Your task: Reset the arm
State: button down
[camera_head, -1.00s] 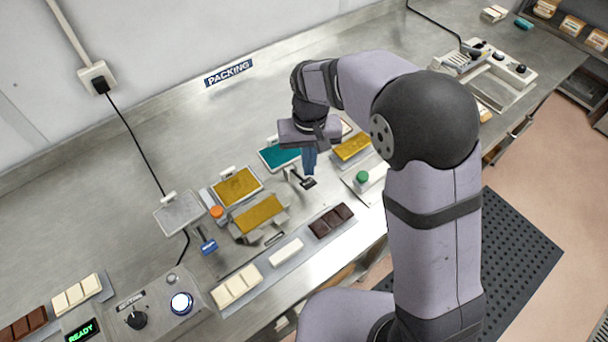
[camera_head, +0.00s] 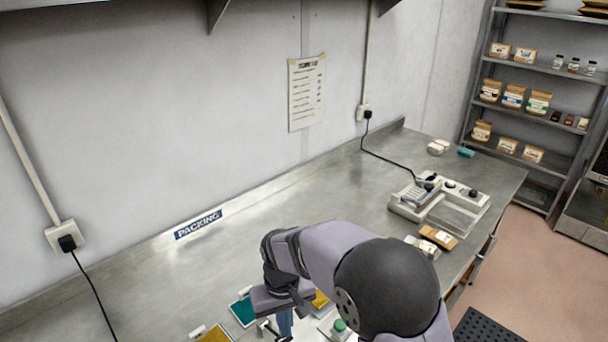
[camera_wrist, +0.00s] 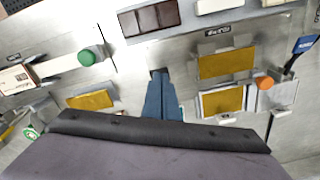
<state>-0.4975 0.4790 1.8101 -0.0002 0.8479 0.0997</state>
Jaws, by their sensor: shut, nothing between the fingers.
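My gripper (camera_head: 285,323) shows at the bottom of the head view, with its blue fingers pointing down between a teal pad and a yellow pad. In the wrist view, the blue fingers (camera_wrist: 160,92) are together and hold nothing. Their tips are over the grey metal bench. The head view cuts off the lower arm and the front of the bench.
Yellow pads (camera_wrist: 227,63), a dark chocolate bar (camera_wrist: 150,18), a green knob (camera_wrist: 86,57) and an orange knob (camera_wrist: 264,83) surround the fingers. A grey device (camera_head: 438,203) stands further right. The back bench (camera_head: 330,190) is clear.

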jog(key=shift+n+g+h, duration=0.3)
jog(key=shift+n+g, duration=0.1)
jog(key=shift+g, duration=0.1)
jog(key=s+d+f, duration=0.1)
jog(key=s, duration=0.1)
jog(key=s+d+f, duration=0.1)
jog(key=s, duration=0.1)
jog(key=s+d+f, duration=0.1)
jog(key=s+d, duration=0.1)
jog(key=shift+s+f, duration=0.15)
jog(key=shift+s, duration=0.2)
jog(key=s+d+r+m, duration=0.2)
jog(key=s+d, duration=0.2)
jog(key=d, duration=0.4)
jog(key=s+d+r+m+t+b, duration=0.1)
jog(key=s+d+r+m, duration=0.1)
jog(key=d, duration=0.6)
jog(key=shift+s+m, duration=0.7)
jog(key=shift+s, duration=0.45)
